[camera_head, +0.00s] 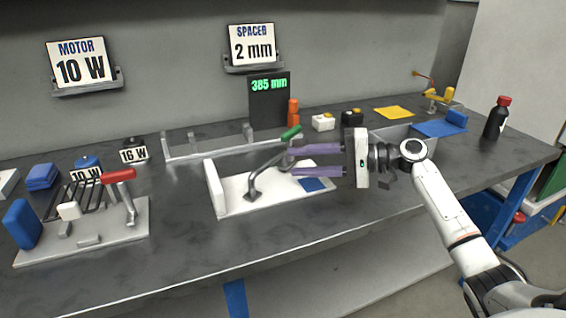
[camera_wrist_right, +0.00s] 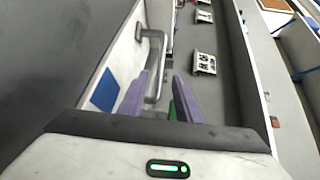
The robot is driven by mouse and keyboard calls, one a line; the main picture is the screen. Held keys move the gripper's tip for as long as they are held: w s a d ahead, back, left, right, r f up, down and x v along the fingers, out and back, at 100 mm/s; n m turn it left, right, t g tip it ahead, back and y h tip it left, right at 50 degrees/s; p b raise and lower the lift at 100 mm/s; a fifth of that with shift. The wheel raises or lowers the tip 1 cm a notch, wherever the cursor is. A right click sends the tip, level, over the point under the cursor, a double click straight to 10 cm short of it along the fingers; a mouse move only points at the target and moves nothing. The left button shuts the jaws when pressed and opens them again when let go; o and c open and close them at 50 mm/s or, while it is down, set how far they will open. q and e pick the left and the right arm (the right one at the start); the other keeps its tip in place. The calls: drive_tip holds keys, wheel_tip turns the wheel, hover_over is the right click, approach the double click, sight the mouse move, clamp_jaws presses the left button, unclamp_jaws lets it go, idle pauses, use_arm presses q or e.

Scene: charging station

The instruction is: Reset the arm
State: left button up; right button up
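In the right wrist view the grey lever (camera_wrist_right: 152,88) shows between the fingers (camera_wrist_right: 162,82), and a bit of green shows by the right finger. I cannot tell whether the fingers touch it. My left gripper is not in view.
At the left stands a fixture (camera_head: 110,236) with a red-handled lever (camera_head: 120,175) and blue blocks. A dark bottle (camera_head: 496,118) stands at the right.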

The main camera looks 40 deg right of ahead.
drive_tip(key=shift+v, duration=1.1)
